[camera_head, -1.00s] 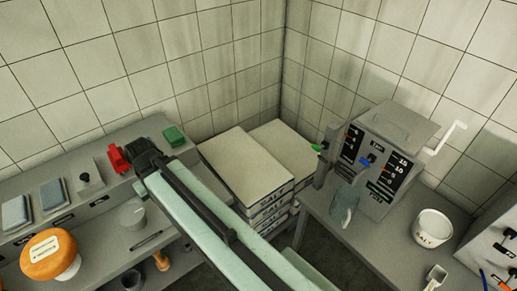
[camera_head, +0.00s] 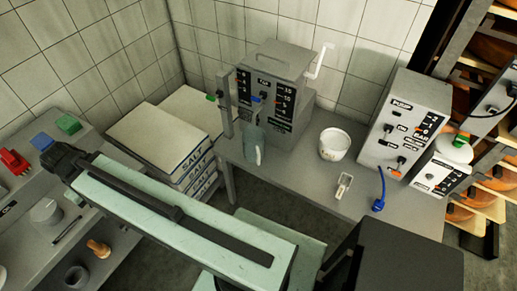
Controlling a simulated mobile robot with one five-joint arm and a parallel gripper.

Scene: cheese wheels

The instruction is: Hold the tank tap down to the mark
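A grey metal box (camera_head: 275,80), seemingly the tank, stands on the far counter against the tiled wall. Its front has dark numbered scales with red marks. A blue lever (camera_head: 257,99) sits between the scales, probably the tap; its exact position against a mark is too small to read. A grey-green jug (camera_head: 254,145) stands in front, below the lever. My gripper (camera_head: 60,163) is at the far end of my pale green arm, at left over the near bench, well apart from the box. Its fingers are dark and small, so their opening cannot be told.
A green-tipped handle (camera_head: 211,97) is left of the box and a white crank (camera_head: 326,55) right. A white tub (camera_head: 334,144), a scoop (camera_head: 343,186) and a pump box (camera_head: 404,125) share the counter. Salt sacks (camera_head: 160,140) fill the corner. Small items crowd the left bench (camera_head: 95,222).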

